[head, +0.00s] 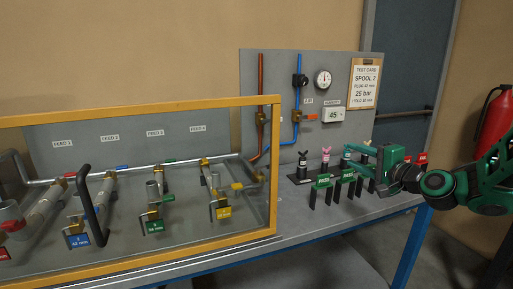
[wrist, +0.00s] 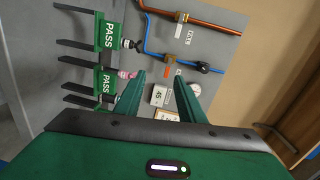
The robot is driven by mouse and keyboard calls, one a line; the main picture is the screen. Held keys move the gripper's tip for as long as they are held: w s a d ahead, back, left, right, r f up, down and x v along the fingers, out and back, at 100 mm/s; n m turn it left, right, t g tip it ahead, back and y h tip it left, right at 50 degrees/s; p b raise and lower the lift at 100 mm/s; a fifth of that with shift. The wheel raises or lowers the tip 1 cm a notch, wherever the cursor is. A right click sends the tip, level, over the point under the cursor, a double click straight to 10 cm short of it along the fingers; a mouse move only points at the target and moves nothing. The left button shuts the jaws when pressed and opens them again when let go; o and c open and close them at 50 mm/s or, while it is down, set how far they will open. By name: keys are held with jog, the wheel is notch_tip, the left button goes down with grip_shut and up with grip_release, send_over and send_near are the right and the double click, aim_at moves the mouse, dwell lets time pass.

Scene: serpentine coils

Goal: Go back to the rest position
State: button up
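My gripper (head: 357,150) is at the right of the bench in the head view, reaching left in front of the back panel, close to the row of small fittings on a black rack. In the wrist view its two green fingers (wrist: 158,97) stand apart with nothing held between them. My arm comes in from the right edge. In the head view the gripper and arm partly hide the right end of the rack.
Green PASS tags (head: 321,181) stand before the pink-topped fitting (head: 326,154); a red tag (head: 421,158) is beside my arm. A red extinguisher (head: 493,122) hangs right. The bench front has bare room.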

jog(key=s+d+f+n+g+h, duration=0.2)
jog(key=s+f+n+g, duration=0.15)
jog(key=s+f, duration=0.35)
jog(key=s+d+f+n+g+h, duration=0.25)
jog(key=s+f+g, duration=0.2)
jog(key=s, duration=0.45)
jog(key=s+d+f+g, duration=0.1)
jog(key=s+d+g, duration=0.2)
jog(key=s, duration=1)
jog(key=s+d+f+g+h, duration=0.1)
jog(key=s+d+g, duration=0.2)
jog(key=s, duration=1)
jog(key=shift+d+g, duration=0.15)
jog(key=shift+g, duration=0.85)
jog(key=shift+c, duration=0.6)
